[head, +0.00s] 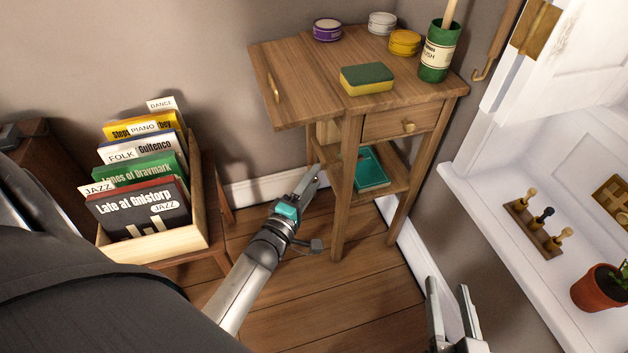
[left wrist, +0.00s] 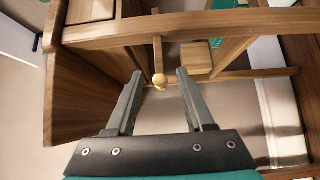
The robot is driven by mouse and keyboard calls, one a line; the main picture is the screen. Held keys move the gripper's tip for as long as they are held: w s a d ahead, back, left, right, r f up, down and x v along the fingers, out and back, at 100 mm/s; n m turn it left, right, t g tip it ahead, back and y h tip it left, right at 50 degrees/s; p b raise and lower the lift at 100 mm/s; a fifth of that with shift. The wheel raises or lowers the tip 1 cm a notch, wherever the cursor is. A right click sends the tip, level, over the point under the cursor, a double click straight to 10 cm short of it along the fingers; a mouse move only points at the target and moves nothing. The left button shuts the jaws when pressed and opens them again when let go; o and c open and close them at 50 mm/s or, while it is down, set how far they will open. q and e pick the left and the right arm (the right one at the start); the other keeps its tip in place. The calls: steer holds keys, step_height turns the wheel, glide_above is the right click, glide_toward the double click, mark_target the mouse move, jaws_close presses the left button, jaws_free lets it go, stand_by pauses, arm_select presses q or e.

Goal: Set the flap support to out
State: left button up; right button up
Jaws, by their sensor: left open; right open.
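The small wooden side table has a flap (head: 295,80) on its left, raised about level with the top, with a handle on it. In the left wrist view the flap's underside (left wrist: 90,90) fills the left side. A wooden bar with a round knob (left wrist: 159,80), which looks like the flap support, shows between my left fingertips. I cannot tell how far out it is. My left gripper (head: 309,182) is open below the flap, beside the table's leg, with nothing visibly gripped. My right gripper (head: 455,308) is open and empty at the lower right, away from the table.
Tins, a sponge (head: 367,79) and a green brush holder (head: 437,55) stand on the tabletop. A teal book (head: 370,170) lies on the lower shelf. A record crate (head: 155,245) stands left. A white ledge (head: 490,220) with pegs and a plant pot (head: 600,287) is at the right.

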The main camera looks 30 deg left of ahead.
arm_select(q)
steer(key=shift+w, duration=0.5)
jaws_close()
stand_by(1.4)
